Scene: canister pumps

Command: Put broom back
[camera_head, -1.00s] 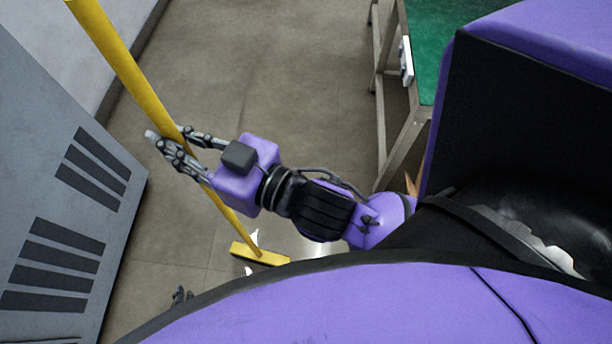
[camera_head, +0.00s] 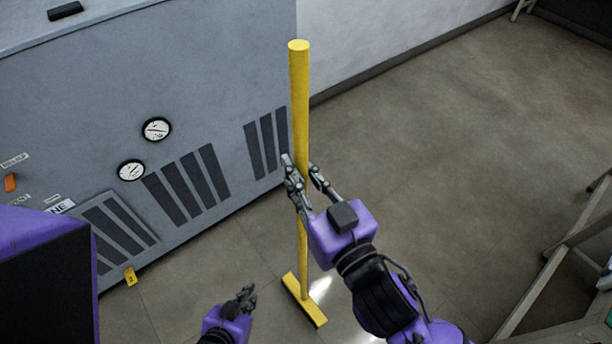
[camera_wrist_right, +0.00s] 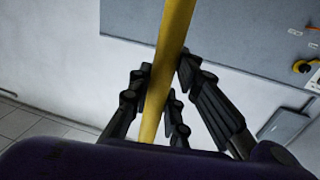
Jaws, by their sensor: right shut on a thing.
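The yellow broom (camera_head: 299,105) stands nearly upright in the head view, its handle top in front of the grey cabinet's right edge. Its yellow head (camera_head: 304,302) is low, at or close to the floor; I cannot tell if it touches. My right gripper (camera_head: 301,166) is shut on the handle around its middle, fingers on both sides. In the right wrist view the handle (camera_wrist_right: 170,50) runs between the fingers of the right gripper (camera_wrist_right: 166,85). My left gripper (camera_head: 246,294) is low, left of the broom head and apart from it, with nothing visible in it; its opening is unclear.
A large grey cabinet (camera_head: 100,100) with two gauges and dark vents fills the left. A small yellow tag (camera_head: 130,276) is by its lower edge. A white wall (camera_head: 380,40) stands behind. A metal frame (camera_head: 560,260) is at right. Open floor (camera_head: 450,150) lies between.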

